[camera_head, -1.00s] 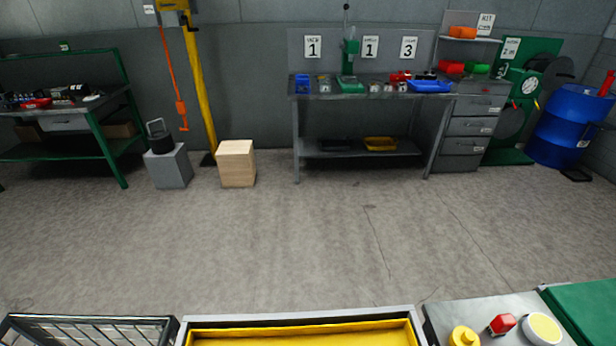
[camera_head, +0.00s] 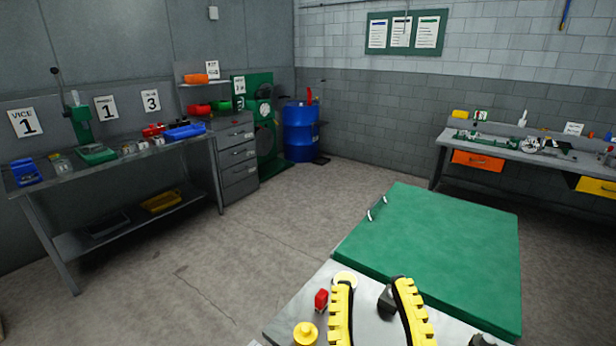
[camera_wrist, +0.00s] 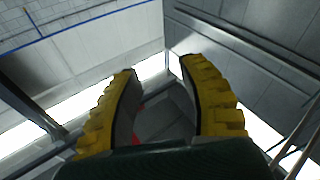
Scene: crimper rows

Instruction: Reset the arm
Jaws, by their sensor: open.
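My gripper (camera_head: 372,284) shows at the bottom of the head view, its two yellow ribbed fingers pointing up and spread apart. It also shows in the wrist view (camera_wrist: 158,72), with an empty gap between the fingers. It holds nothing. In the head view the fingers appear over the grey panel (camera_head: 285,318) beside the green panel. A dark piece is partly hidden behind the right finger.
A green flat panel (camera_head: 450,245) lies just beyond the gripper. A workbench (camera_head: 120,160) with tools stands at left, with a drawer cabinet (camera_head: 238,160) and blue drum (camera_head: 300,130) behind. Another bench (camera_head: 520,158) stands at right. Floor (camera_head: 210,270) is clear between.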

